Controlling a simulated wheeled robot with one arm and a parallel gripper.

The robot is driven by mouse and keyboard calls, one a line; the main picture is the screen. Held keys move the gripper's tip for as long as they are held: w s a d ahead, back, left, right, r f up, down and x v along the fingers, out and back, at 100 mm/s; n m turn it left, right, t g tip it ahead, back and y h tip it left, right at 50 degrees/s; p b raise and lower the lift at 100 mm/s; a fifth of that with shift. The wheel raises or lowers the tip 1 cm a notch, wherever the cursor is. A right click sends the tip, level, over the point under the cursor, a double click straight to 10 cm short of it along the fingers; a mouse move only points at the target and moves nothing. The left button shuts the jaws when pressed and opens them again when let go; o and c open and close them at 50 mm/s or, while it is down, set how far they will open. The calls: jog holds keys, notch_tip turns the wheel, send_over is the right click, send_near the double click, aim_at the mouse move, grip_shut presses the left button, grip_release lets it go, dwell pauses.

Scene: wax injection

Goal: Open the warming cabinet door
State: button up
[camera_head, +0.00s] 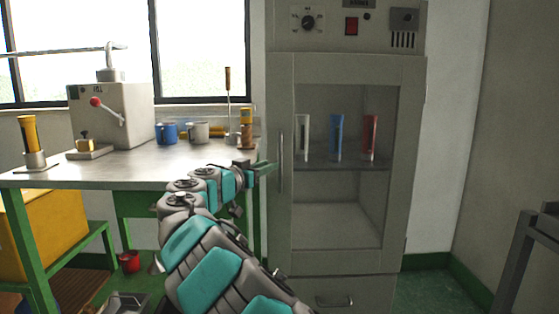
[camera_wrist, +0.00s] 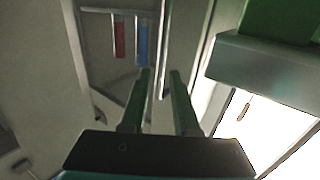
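The warming cabinet (camera_head: 345,267) stands upright in the head view, with a glass-fronted door (camera_head: 308,75) that looks closed. A vertical bar handle (camera_head: 281,162) runs along the door's left side. My gripper (camera_head: 270,168) is level with the lower part of this handle, just to its left. In the wrist view the two fingers of my gripper (camera_wrist: 161,74) are apart, with a gap between them. The handle (camera_wrist: 163,50) shows beyond the fingertips, roughly in line with the gap. I cannot tell whether the fingers touch it.
Behind the glass, white (camera_head: 303,137), blue (camera_head: 337,137) and red (camera_head: 370,137) tubes stand on a shelf. A metal-topped workbench (camera_head: 130,168) with an injector machine (camera_head: 110,115) and mugs is at left, close to my arm. A dark frame (camera_head: 520,255) stands at far right.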

aim_at(279, 160)
jog(key=p+x, duration=0.1)
jog(key=x, duration=0.6)
jog(key=shift+w+p, duration=0.35)
jog(key=shift+w, duration=0.05)
grip_shut()
jog(key=shift+r, duration=0.1)
dwell(1.1)
